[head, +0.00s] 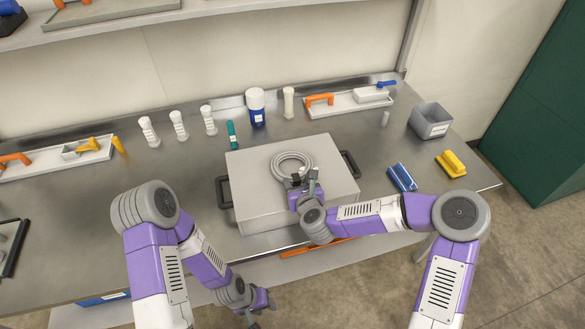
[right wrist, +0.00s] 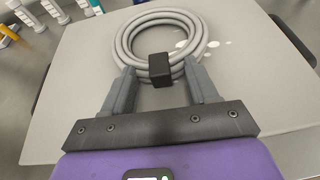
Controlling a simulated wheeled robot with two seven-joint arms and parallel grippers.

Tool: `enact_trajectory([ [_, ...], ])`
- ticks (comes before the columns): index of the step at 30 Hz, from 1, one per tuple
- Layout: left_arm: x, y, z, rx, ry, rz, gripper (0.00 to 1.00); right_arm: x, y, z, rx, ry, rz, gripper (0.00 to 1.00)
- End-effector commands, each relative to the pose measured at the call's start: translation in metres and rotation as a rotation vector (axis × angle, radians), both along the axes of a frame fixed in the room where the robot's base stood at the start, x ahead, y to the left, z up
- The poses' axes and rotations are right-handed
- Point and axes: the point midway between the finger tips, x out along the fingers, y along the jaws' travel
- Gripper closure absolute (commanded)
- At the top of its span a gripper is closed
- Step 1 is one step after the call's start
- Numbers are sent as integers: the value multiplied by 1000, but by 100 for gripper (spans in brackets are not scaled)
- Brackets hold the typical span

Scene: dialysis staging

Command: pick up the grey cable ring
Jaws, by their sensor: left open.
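The grey cable ring (head: 292,160) is a coiled cable lying on top of a light grey box (head: 250,205) in the head view. A black clip binds its near side. In the right wrist view the coil (right wrist: 125,40) is just ahead of my right gripper (right wrist: 162,85), with the black clip (right wrist: 160,69) roughly between its spread fingertips. My right gripper (head: 305,178) is open over the box at the ring's near side; I cannot tell whether it touches the ring. My left gripper (head: 262,305) is open and empty, low in front of the table edge, away from the ring.
The box has dark side handles (head: 224,192). Behind it stand a blue-and-white bottle (head: 256,108), a teal tube (head: 232,134) and several white bottles. To the right are blue (head: 402,177) and yellow (head: 451,163) items and a grey bin (head: 430,121). Trays line the back.

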Motion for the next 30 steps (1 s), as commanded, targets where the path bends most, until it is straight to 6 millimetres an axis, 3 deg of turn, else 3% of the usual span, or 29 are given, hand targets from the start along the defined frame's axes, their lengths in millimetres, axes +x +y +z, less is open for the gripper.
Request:
enact_trajectory([
  [1,0,0,0,0,0,0,57,0,0,0,0,0,-1,57],
  [9,0,0,0,0,0,0,57,0,0,-1,-1,1,-1,99],
  [20,0,0,1,0,0,0,57,1,0,3,0,0,-1,100],
  [23,0,0,4,0,0,0,57,1,0,16,-1,-3,-1,100],
  [30,0,0,17,0,0,0,57,1,0,66,-1,-7,0,100],
])
